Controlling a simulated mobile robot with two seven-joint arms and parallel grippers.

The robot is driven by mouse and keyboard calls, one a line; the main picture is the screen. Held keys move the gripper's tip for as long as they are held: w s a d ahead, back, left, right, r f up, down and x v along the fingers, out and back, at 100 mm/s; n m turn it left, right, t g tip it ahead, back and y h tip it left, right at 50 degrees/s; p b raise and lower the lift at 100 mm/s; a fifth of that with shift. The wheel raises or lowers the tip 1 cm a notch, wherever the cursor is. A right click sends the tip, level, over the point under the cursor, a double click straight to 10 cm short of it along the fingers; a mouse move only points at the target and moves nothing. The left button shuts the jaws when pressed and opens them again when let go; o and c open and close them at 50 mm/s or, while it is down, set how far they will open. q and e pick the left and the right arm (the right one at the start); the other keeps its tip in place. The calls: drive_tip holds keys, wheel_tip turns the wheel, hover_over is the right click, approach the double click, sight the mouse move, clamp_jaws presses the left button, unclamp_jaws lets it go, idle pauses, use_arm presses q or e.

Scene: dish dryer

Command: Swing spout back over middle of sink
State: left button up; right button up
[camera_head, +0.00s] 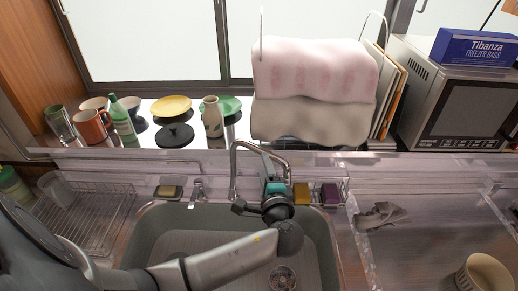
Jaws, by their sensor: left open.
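The chrome faucet spout (233,172) rises at the back rim of the sink (155,231). It bends over at the top, and its upper part reaches to the right. My left arm crosses the sink from the lower left and bends up near the spout. My left gripper (271,168) is open at the right side of the spout, close to its curved end. The wrist hides part of this area, and I cannot tell whether the fingers touch the spout. My right gripper is not in view.
Sponges (301,193) sit in a wire holder behind the sink. A wire dish rack (92,220) stands on the left. Cups, a bottle and bowls line the shelf, with a draped towel (315,70) and a microwave (462,105). A beige cup (485,273) stands at the lower right.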

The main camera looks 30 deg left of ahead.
sight(260, 154)
use_arm(q)
drive_tip(key=x, duration=0.9)
drive_tip(key=shift+c, duration=0.3)
clamp_jaws()
drive_tip(key=shift+f, duration=0.1)
idle(0.9)
